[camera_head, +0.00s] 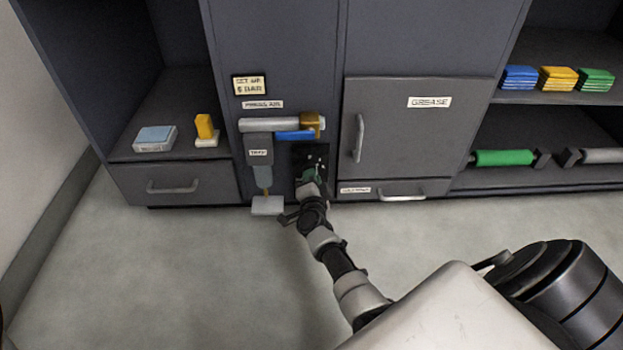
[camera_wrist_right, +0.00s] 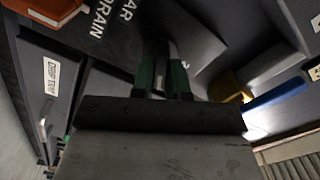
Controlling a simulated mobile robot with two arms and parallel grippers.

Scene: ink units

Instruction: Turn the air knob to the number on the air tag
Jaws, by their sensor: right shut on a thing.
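The air tag (camera_head: 250,85) is a small cream plate on the cabinet front; it reads roughly "SET AIR" above a line ending in "BAR", with its digit too small to read surely. Below and right of it is a dark dial panel (camera_head: 318,152) with white marks. My right gripper (camera_head: 309,174) is at this panel, its green fingers shut on the air knob. In the right wrist view the fingers (camera_wrist_right: 163,80) close around the grey knob (camera_wrist_right: 164,50), which is mostly hidden. The knob's setting cannot be read. My left gripper is not in view.
A blue bar (camera_head: 294,135) and brass fitting (camera_head: 311,121) sit just above the panel. A grey cylinder (camera_head: 262,180) hangs to its left above a small tray (camera_head: 267,205). The grease door (camera_head: 420,130) is shut on the right. The floor in front is clear.

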